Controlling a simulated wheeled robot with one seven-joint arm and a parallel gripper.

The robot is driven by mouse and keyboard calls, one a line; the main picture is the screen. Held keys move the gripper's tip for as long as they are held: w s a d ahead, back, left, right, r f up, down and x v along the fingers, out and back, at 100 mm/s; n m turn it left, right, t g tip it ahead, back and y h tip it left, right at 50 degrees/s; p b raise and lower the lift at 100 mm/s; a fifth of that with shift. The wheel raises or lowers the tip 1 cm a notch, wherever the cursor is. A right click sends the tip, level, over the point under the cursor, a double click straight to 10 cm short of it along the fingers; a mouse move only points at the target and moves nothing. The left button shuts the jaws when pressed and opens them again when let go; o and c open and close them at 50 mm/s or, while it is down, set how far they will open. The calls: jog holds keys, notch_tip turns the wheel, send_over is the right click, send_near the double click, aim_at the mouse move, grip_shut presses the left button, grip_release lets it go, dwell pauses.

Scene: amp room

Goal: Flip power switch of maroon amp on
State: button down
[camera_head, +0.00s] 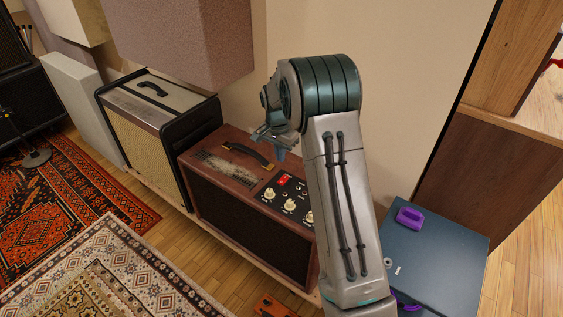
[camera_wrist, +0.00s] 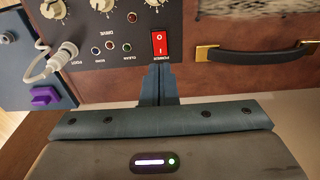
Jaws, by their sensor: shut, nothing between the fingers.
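The maroon amp (camera_head: 226,205) stands against the wall, with a black control panel (camera_head: 291,197) on its sloped top front. Its red power switch (camera_head: 283,178) shows at the panel's upper edge, and in the wrist view the switch (camera_wrist: 160,44) is a red rocker with white marks. My gripper (camera_head: 279,154) is over the amp's rear top in the head view. In the wrist view its fingers (camera_wrist: 159,70) are shut together and empty, pointing at the switch from the POWER label side. I cannot tell whether the tips touch the panel.
A dark carrying handle (camera_wrist: 250,63) lies beside the switch, and white knobs (camera_wrist: 102,4) line the panel. A cream amp (camera_head: 157,110) stands left of the maroon one. A blue case (camera_head: 440,245) with purple parts is at the right. A pinkish box (camera_head: 185,40) hangs above.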

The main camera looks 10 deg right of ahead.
aim_at(285, 176)
jog(key=r, duration=0.4)
jog(key=shift+s+a, duration=0.15)
jog(key=shift+a, duration=0.05)
jog(key=shift+d+r+p, duration=0.1)
jog(key=shift+r+p, duration=0.05)
jog(key=shift+p, duration=0.3)
jog(key=shift+w+d+p, duration=0.4)
jog(key=shift+d+p, duration=0.1)
jog(key=shift+p, duration=0.2)
jog(key=f+b, duration=0.1)
jog(key=f, duration=0.3)
jog(key=f+b, duration=0.1)
jog(key=f, duration=0.4)
jog(key=w+d+f, duration=0.1)
jog(key=f, duration=0.4)
jog(key=shift+w+d+b, duration=0.1)
jog(key=shift+b, duration=0.3)
